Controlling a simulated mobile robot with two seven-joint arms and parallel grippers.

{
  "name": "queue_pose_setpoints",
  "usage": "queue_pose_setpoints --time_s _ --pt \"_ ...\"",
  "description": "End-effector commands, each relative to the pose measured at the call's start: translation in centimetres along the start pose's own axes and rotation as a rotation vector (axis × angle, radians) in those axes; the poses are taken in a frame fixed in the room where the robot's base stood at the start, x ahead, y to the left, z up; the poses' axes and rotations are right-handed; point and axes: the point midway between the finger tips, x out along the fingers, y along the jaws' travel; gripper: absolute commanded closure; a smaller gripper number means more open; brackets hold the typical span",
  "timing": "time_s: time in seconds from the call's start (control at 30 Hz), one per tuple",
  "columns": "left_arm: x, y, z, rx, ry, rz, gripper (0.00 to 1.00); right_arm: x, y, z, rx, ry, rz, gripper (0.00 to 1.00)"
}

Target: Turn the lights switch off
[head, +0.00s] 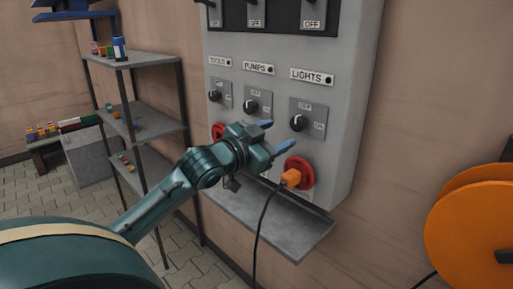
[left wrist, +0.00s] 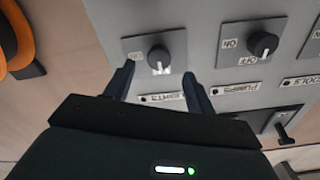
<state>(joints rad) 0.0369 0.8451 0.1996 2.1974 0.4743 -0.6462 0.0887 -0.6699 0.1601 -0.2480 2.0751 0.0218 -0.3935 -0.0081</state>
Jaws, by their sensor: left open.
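The lights switch is a black round knob (head: 299,123) on a grey plate under the LIGHTS label, on the right of the wall panel. OFF is above the knob and ON to its lower right; its pointer is too small to read surely. My left gripper (head: 277,136) is open and empty, in front of the panel, just left of and below the knob in the head view. In the left wrist view the lights knob (left wrist: 159,58) appears between the two spread fingers (left wrist: 158,78), beyond their tips. My right gripper is not in view.
The pumps knob (head: 251,106) and tools knob (head: 214,95) sit left of it. An orange plug (head: 290,178) with a black cable is in a red socket (head: 305,171) below. A grey ledge (head: 290,232) juts out underneath. An orange reel (head: 470,225) stands right, a shelf (head: 140,131) left.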

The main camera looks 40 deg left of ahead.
Motion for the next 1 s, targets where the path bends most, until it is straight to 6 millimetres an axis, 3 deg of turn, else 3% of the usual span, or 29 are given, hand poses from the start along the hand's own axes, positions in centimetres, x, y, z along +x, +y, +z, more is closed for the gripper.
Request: queue_pose_setpoints --time_s 0.2,0.4,1.0 --pt "-3.8 0.2 0.3 0.000 -0.004 0.003 0.45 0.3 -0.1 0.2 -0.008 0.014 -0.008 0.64" --pt "-5.9 0.1 0.1 -0.001 -0.002 0.001 0.45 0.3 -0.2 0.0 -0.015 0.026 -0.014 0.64" --pt "-6.6 0.0 0.0 -0.001 -0.001 0.001 0.45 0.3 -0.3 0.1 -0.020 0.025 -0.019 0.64"
